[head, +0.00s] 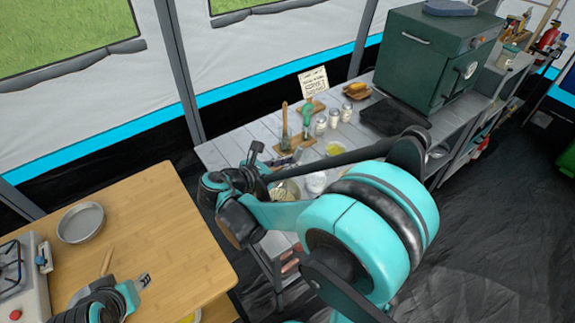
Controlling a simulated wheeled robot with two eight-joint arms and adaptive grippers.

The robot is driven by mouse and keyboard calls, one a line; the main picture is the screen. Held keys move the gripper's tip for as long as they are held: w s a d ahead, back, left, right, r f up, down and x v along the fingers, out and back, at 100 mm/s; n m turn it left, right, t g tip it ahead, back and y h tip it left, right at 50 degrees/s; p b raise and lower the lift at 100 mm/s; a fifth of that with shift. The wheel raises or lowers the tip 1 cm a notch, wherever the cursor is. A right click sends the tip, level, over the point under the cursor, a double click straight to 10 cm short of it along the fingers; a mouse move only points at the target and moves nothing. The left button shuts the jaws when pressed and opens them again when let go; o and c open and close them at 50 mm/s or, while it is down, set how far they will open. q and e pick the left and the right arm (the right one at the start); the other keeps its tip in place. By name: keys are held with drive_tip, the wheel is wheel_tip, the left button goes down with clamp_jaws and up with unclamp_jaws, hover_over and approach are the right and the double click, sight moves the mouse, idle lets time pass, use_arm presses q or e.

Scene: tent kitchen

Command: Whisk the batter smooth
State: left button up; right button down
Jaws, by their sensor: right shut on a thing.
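My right gripper (272,165) is at the near edge of the grey slatted table, partly hidden by its own arm. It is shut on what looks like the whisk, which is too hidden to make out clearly. Just below it is a pale rounded shape (286,190), apparently the batter bowl, mostly covered by my arm. I cannot tell how smooth the batter is. My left gripper (143,282) is low over the wooden table at the lower left; its jaws are too small to judge.
The grey table (222,150) bears several jars (333,118), a small sign (314,82) and a dark green oven (425,60). The wooden table (150,215) at left holds a round metal pan (81,222) and a stove (22,280). Dark floor lies at right.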

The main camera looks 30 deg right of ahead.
sight(298, 152)
drive_tip(key=shift+w+d+r+p, duration=0.1)
drive_tip(key=shift+d+r+p, duration=0.35)
drive_tip(key=shift+r+p, duration=0.5)
drive_tip(key=shift+d+r+p, duration=0.5)
drive_tip(key=shift+r+p, duration=0.15)
drive_tip(key=shift+r, duration=0.55)
drive_tip(key=shift+w+d+r+p, duration=0.1)
drive_tip(key=shift+d+r+p, duration=0.35)
drive_tip(key=shift+r+p, duration=0.5)
drive_tip(key=shift+r, duration=0.2)
wheel_tip(298, 152, up, 5)
drive_tip(key=p, duration=0.4)
drive_tip(key=shift+f, duration=0.1)
